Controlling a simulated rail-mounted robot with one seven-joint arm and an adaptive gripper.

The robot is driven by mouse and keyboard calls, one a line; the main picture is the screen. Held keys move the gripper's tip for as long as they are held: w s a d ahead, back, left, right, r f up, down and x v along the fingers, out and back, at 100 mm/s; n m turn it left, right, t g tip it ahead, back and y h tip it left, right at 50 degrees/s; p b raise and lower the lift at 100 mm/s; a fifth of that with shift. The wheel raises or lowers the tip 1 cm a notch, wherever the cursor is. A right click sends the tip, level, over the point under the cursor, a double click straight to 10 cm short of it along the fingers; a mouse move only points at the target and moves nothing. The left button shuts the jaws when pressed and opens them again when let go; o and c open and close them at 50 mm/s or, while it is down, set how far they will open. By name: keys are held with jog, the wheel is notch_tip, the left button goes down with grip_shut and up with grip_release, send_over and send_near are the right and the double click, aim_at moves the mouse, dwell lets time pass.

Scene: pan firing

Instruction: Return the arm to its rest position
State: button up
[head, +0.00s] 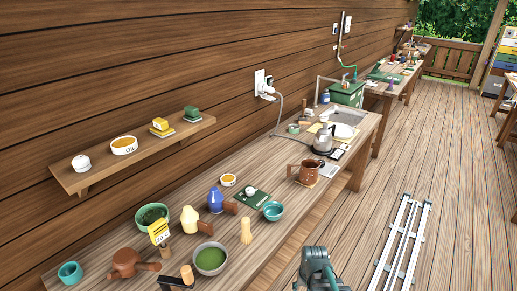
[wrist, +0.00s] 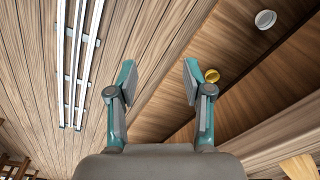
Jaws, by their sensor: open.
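My gripper (wrist: 158,80) shows in the wrist view with its two teal and grey fingers spread apart. Nothing is between them, and plank surfaces show through the gap. In the head view a teal-grey part of my arm (head: 318,268) rises at the bottom edge, right of the workbench (head: 330,205) and over the floor. I cannot make out the fingers there. The arm appears clear of the bench and the things on it.
The bench holds bowls, a blue vase (head: 215,200), a brown mug (head: 308,173), a kettle (head: 323,141) and a brown teapot (head: 124,263). A wall shelf (head: 135,158) stands above. Floor rails (head: 403,243) lie right of my arm. The floor between is clear.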

jog(key=s+f+n+g+b, duration=0.1)
jog(key=s+f+g+b, duration=0.6)
jog(key=s+f, duration=2.1)
jog(key=s+b, duration=0.3)
jog(key=shift+s+d+f+n+g, duration=0.3)
jog(key=shift+d+f, duration=0.05)
jog(key=shift+d, duration=0.05)
